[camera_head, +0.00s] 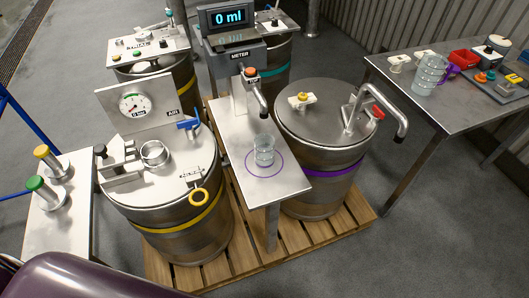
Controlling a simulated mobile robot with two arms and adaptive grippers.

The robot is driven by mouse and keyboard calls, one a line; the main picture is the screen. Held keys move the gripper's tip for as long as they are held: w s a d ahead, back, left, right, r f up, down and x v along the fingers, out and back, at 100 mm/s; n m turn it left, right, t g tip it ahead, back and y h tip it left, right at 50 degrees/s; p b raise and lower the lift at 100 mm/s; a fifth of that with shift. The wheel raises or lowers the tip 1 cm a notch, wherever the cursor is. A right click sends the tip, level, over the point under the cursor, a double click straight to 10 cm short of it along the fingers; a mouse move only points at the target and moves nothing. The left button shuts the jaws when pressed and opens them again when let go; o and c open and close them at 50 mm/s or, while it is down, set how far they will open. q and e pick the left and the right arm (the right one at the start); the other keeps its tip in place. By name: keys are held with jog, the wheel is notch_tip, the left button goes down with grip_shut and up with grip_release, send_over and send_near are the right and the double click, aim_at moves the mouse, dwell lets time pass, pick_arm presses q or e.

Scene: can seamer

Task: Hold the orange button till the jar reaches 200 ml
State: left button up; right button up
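The orange button (250,72) sits on top of the grey meter head, above the spout. The meter display (227,17) reads "0 ml". A clear jar (264,150) stands upright inside a purple ring on the steel table (228,134), below the spout (260,97). The jar looks empty. Neither of my grippers shows in the head view.
A steel drum with a gauge (133,103) and yellow band stands left of the table. A purple-banded drum (323,104) with a bent pipe stands right. A side table (432,112) holds another clear jug (429,75) and small parts. Small stand with knobs (37,183) at left.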

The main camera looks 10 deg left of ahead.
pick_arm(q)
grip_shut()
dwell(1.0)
